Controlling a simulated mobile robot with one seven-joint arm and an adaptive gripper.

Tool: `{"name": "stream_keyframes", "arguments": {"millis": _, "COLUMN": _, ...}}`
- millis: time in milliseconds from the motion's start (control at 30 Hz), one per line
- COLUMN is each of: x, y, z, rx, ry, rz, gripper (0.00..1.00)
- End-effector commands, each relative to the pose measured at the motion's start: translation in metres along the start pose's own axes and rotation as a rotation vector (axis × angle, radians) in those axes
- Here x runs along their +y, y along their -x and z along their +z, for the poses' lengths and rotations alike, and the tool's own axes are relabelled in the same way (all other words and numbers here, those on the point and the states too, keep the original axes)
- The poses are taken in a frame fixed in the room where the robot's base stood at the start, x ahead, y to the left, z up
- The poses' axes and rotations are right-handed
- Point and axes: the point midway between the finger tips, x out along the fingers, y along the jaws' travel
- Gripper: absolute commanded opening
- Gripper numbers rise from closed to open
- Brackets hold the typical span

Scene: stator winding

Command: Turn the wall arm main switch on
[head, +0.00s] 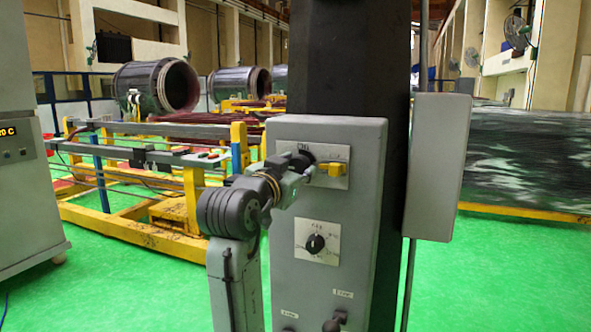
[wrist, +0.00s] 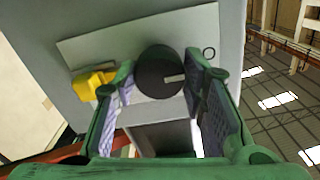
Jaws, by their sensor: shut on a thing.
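The main switch is a round black knob (wrist: 158,72) on a light plate (wrist: 110,45), with a white mark on its face pointing right in the wrist view, towards a printed "O". My gripper (wrist: 162,80) has one green-backed finger on each side of the knob and is shut on it. In the head view my gripper (head: 304,168) is at the upper plate (head: 342,154) of the grey box (head: 368,205), and covers much of the knob. A yellow part (wrist: 92,84) sits beside the knob on the same plate.
Below on the same box is a second plate with a black rotary knob (head: 315,243), with more small controls lower down. A dark column (head: 350,60) stands behind the box. A grey box (head: 438,165) is at right and a grey cabinet (head: 22,180) at left.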

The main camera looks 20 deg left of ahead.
Motion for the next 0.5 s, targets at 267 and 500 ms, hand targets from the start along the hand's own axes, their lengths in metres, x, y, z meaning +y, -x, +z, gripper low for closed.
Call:
{"name": "stream_keyframes", "arguments": {"millis": 267, "x": -0.0001, "y": 0.0002, "z": 0.0007, "rx": 0.0, "ry": -0.036, "rz": 0.0, "gripper": 0.1}}
{"name": "stream_keyframes", "arguments": {"millis": 500, "x": 0.0, "y": 0.0002, "z": 0.0015, "rx": 0.0, "ry": -0.17, "rz": -0.001, "gripper": 0.1}}
